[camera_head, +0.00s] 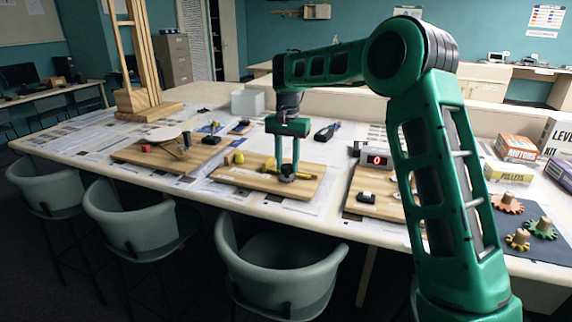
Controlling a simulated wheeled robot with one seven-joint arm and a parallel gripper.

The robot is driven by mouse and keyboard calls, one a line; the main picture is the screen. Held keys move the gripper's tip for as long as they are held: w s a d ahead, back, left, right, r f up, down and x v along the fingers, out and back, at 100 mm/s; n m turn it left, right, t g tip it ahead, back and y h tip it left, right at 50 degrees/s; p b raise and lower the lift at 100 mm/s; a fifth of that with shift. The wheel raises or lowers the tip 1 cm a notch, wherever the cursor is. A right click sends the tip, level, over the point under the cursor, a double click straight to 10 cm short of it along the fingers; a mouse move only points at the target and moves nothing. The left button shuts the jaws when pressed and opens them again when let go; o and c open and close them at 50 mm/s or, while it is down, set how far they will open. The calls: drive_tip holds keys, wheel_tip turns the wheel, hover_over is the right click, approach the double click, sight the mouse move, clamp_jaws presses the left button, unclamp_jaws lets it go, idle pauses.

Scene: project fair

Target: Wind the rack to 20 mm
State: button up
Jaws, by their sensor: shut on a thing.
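My green gripper (287,172) points straight down over the middle wooden board (236,176). Its fingers are shut on a small dark knob (288,179) near the board's right part. The fingers hide some of the knob. A yellow part (238,158) stands at the board's back left, and another yellowish piece sits just left of the fingers. The rack itself is too small to make out with certainty. A display box (374,155) on the board to the right shows a red digit that looks like 0.
A left board (135,155) carries a pale disc and a red block. The right board (365,183) holds a small dark and white part. Boxes (515,149) and gears (507,203) lie far right. A wooden tower (147,98) stands back left. Chairs line the table's front edge.

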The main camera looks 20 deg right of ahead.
sight(287, 165)
drive_tip(key=shift+a+n, duration=0.1)
drive_tip(key=shift+n, duration=0.5)
drive_tip(key=o, duration=1)
drive_tip(key=shift+w, duration=0.1)
drive_tip(key=shift+o, duration=0.2)
drive_tip(key=shift+r, duration=0.15)
wheel_tip(287, 165, up, 10)
drive_tip(key=shift+r, duration=0.25)
